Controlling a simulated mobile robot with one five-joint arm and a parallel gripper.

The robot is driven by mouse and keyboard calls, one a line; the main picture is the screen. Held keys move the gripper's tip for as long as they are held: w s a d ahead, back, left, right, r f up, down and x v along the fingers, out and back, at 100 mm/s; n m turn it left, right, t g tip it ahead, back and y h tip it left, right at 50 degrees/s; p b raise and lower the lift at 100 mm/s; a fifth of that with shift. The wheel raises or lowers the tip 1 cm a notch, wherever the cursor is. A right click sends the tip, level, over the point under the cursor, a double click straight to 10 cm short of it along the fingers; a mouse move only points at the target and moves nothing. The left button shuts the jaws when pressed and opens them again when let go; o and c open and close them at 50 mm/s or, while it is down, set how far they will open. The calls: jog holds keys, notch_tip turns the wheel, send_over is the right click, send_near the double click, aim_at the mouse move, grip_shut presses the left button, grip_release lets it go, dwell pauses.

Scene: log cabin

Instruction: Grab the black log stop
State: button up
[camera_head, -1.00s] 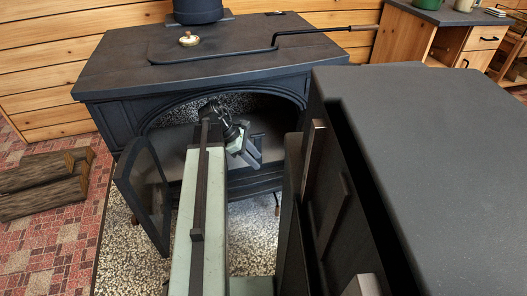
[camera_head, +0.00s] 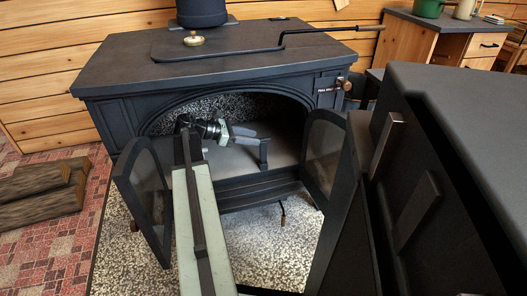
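The black log stop (camera_head: 264,155) appears as a small dark upright piece at the front edge of the stove's firebox floor, right of the middle of the opening. The wood stove (camera_head: 255,65) is black, and its firebox is open. My gripper (camera_head: 254,137) is inside the stove mouth at the end of my pale green arm, pointing right. Its dark fingers reach to the top of the log stop and overlap it in the picture. I cannot tell whether they touch it or how far apart they are, as they blend together there.
The left stove door (camera_head: 145,200) and right stove door (camera_head: 325,155) stand swung open on either side of my arm. A poker (camera_head: 300,32) lies over the stove top. Logs (camera_head: 40,190) lie on the floor at left. A desk (camera_head: 440,35) stands at back right.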

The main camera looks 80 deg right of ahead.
aim_at(262, 139)
jog(key=b+x, duration=0.1)
jog(key=x, duration=0.4)
jog(key=shift+f+b, duration=0.1)
jog(key=shift+b, duration=0.3)
grip_shut()
dwell(1.0)
